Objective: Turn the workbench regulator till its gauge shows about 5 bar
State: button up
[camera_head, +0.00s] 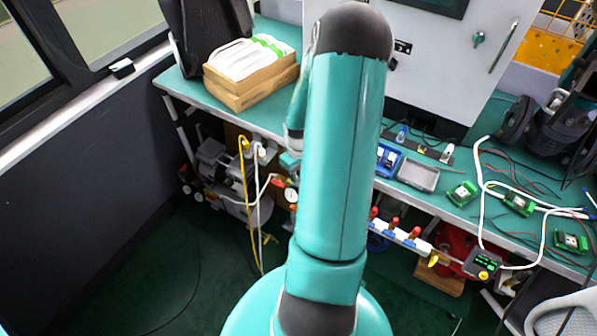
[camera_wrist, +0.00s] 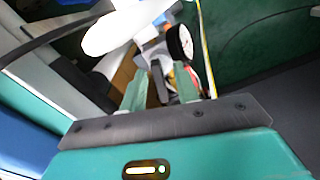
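The regulator's round gauge (camera_head: 291,195) hangs at the bench's front edge in the head view, just left of my arm. In the wrist view the gauge (camera_wrist: 179,42) has a black rim and a white face seen steeply from the side, so its reading cannot be told. A grey regulator body (camera_wrist: 152,50) sits beside it. My gripper (camera_wrist: 161,88) has its two green fingers apart, pointing at the regulator. Parts of the regulator show beyond and between the fingers; contact cannot be told. In the head view my arm hides most of the gripper.
A white oval plate (camera_wrist: 118,27) lies close to the fingers at upper left. The green workbench (camera_head: 413,197) carries a cardboard box (camera_head: 252,88), circuit boards and cables. A compressor (camera_head: 222,172) with yellow and white hoses stands below. The floor at lower left is mostly clear.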

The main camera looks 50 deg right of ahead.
aim_at(298, 171)
jog(key=shift+r, duration=0.1)
notch_tip(298, 171, up, 14)
jog(key=shift+f, duration=0.2)
dwell(0.3)
dwell(0.5)
